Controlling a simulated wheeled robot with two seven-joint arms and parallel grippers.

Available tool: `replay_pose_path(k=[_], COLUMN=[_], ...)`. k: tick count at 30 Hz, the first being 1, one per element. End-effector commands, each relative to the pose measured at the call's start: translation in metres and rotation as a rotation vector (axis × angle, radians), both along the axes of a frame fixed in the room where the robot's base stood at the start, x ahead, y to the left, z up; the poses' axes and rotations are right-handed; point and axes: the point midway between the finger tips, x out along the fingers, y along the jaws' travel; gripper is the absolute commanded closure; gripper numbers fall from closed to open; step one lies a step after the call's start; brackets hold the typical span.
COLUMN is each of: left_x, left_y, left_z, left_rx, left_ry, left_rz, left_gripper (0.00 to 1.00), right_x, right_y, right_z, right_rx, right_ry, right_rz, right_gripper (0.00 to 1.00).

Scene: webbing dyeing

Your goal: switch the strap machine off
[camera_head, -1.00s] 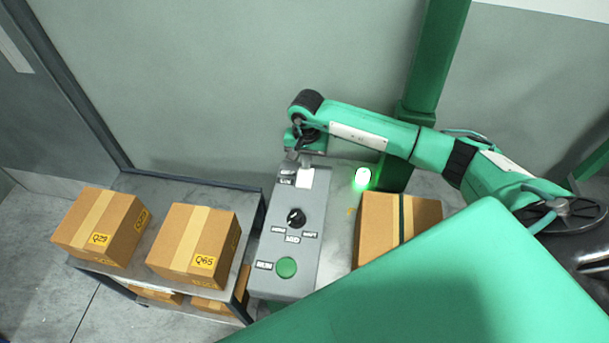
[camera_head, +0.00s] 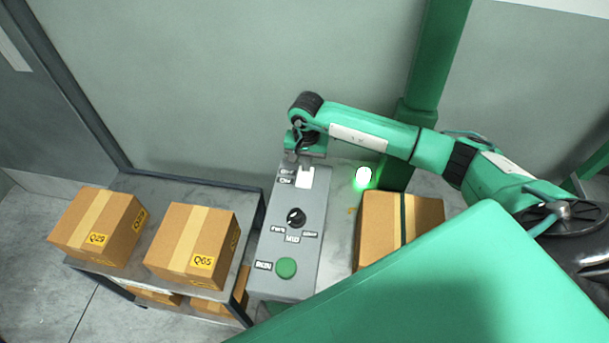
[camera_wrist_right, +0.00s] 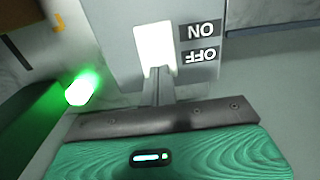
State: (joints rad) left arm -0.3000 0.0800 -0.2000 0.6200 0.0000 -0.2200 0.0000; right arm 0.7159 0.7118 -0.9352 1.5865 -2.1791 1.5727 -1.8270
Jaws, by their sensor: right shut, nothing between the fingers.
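The strap machine's grey control panel (camera_head: 276,247) stands at the centre of the head view. Its white lit switch (camera_head: 304,178) is at the panel's far end, with ON and OFF labels beside it. In the right wrist view the switch (camera_wrist_right: 155,48) glows white, next to the ON label (camera_wrist_right: 201,31) and the OFF label (camera_wrist_right: 200,56). My right gripper (camera_head: 304,162) is shut and empty. Its fingertips (camera_wrist_right: 155,78) are at the switch's OFF-side end and appear to touch it. A green lamp (camera_head: 363,177) is lit beside the panel. My left gripper is not in view.
The panel also carries a black knob (camera_head: 296,217) and a green button (camera_head: 286,268). A strapped carton (camera_head: 378,225) sits right of it. Cartons Q29 (camera_head: 92,224) and Q65 (camera_head: 188,247) stand on a shelf at left. A green post (camera_head: 428,75) rises behind.

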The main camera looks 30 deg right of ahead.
Motion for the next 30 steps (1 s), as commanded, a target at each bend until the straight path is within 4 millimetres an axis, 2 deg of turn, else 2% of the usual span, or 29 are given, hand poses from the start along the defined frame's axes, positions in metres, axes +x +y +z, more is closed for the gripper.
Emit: replay_pose_path(k=[14, 30], left_x=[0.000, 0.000], left_y=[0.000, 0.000], left_z=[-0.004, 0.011], left_rx=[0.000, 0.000], left_ry=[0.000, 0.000], left_rz=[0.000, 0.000], left_gripper=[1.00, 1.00], right_x=[0.000, 0.000], right_y=[0.000, 0.000], right_z=[-0.004, 0.035], right_rx=[0.000, 0.000], right_ry=[0.000, -0.001], right_rz=[0.000, 0.001], right_gripper=[1.00, 1.00])
